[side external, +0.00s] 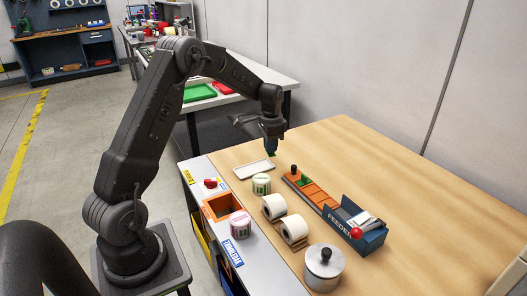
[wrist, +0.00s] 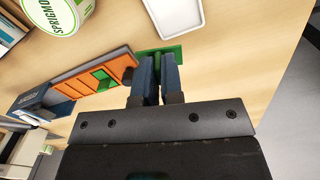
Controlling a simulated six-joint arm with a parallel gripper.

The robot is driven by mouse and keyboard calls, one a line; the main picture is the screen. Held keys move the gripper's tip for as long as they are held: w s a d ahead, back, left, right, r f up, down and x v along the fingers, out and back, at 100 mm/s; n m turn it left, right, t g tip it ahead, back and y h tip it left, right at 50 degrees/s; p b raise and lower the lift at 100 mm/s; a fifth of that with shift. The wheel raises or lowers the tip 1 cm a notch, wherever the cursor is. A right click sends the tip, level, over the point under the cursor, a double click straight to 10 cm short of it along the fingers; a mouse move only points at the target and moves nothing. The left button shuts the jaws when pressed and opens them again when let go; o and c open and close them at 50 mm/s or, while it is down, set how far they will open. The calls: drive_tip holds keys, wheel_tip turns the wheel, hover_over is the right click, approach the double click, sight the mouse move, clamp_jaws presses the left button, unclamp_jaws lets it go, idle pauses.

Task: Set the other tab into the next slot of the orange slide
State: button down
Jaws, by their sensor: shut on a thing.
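My gripper (side external: 270,146) is shut on a green tab (side external: 272,154) and holds it above the table, left of the far end of the orange slide (side external: 318,195). In the wrist view, the blue fingers (wrist: 158,75) have the held green tab (wrist: 176,52) at their tips, partly hidden by them. The slide shows there at left (wrist: 68,83), with another green tab (wrist: 102,75) set in it near the end by the gripper. That seated tab also shows in the side view (side external: 304,181), beside a dark knob (side external: 294,170). Other slots look plain orange.
A blue feeder box (side external: 358,232) with a red ball stands at the slide's near end. A white tray (side external: 254,169), a green-labelled roll (side external: 261,184), two white rolls (side external: 284,218) and a metal pot (side external: 323,266) stand left of the slide. The table's right side is clear.

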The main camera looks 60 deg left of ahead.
sight(311, 190)
drive_tip(key=w+d+r+m, duration=0.1)
drive_tip(key=w+d+m, duration=0.1)
drive_tip(key=d+m, duration=0.6)
drive_tip(key=w+d+r+m, duration=0.1)
drive_tip(key=w+d+m, duration=0.1)
drive_tip(key=d+m, duration=0.6)
drive_tip(key=shift+n, duration=0.3)
drive_tip(key=shift+w+d+f, duration=0.1)
drive_tip(key=shift+d+f, duration=0.05)
drive_tip(key=shift+f, duration=1.5)
drive_tip(key=shift+d+f, duration=0.1)
drive_tip(key=shift+f, duration=1.5)
drive_tip(key=shift+f, duration=0.35)
drive_tip(key=c, duration=1.2)
unclamp_jaws()
drive_tip(key=shift+r, duration=0.1)
wheel_tip(311, 190, up, 14)
drive_tip(key=shift+f, duration=0.15)
